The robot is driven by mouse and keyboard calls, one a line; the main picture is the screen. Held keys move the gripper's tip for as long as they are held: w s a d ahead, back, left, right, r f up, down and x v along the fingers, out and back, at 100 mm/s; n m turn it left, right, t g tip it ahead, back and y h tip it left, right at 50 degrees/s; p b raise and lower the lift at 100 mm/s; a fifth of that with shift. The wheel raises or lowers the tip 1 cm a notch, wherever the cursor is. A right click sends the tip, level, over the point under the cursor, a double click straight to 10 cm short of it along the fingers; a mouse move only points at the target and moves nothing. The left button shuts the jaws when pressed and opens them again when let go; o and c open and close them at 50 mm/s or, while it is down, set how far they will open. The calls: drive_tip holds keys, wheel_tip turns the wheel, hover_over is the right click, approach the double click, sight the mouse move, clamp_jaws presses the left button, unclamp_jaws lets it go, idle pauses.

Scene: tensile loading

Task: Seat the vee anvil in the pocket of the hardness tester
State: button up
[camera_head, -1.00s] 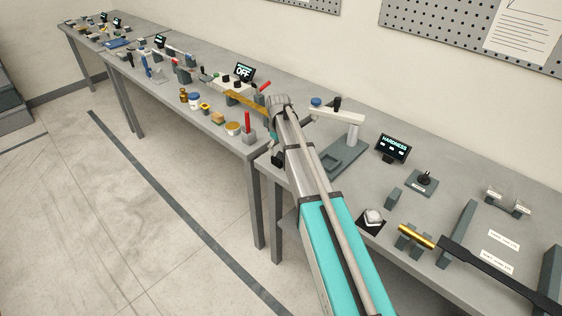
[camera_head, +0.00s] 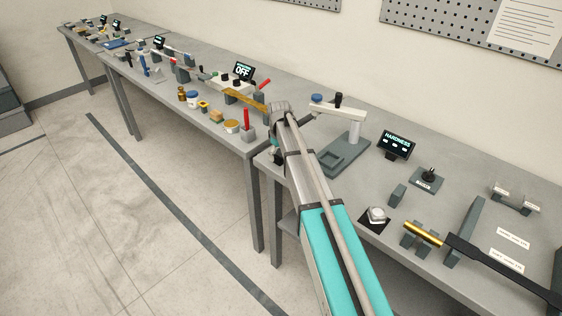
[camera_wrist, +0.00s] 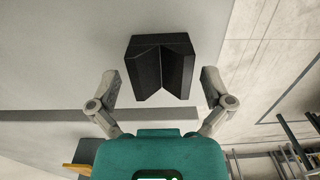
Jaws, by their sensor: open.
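The vee anvil is a dark block with a V-shaped groove, in the upper middle of the wrist view (camera_wrist: 176,60). My gripper (camera_wrist: 161,78) is open, with one finger on each side of the anvil and a gap visible at both sides. In the head view my gripper (camera_head: 276,144) is at the left end of the near bench, and a dark block (camera_head: 277,158) shows just below it, partly hidden by my arm. The hardness tester (camera_head: 352,130) stands right of my gripper, with a square recessed pocket (camera_head: 338,160) in its grey base.
The HARDNESS display (camera_head: 396,144) and a small dark fixture (camera_head: 427,178) stand right of the tester. A grey block (camera_head: 398,195), a metal piece on a black pad (camera_head: 376,217) and a brass-coloured cylinder (camera_head: 423,232) lie nearer the front edge. Another bench (camera_head: 190,78) extends left.

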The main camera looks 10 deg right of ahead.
drive_tip(key=shift+f, duration=0.1)
drive_tip(key=shift+c, duration=0.3)
drive_tip(key=c, duration=1.2)
drive_tip(key=shift+r, duration=0.2)
wheel_tip(320, 180, up, 2)
drive_tip(key=shift+p, duration=1.2)
drive_tip(key=s+a+r+p, duration=0.3)
drive_tip(key=s+r+p, duration=0.7)
drive_tip(key=s, duration=0.3)
drive_tip(key=shift+s+r+p, duration=0.3)
drive_tip(key=shift+r, duration=0.05)
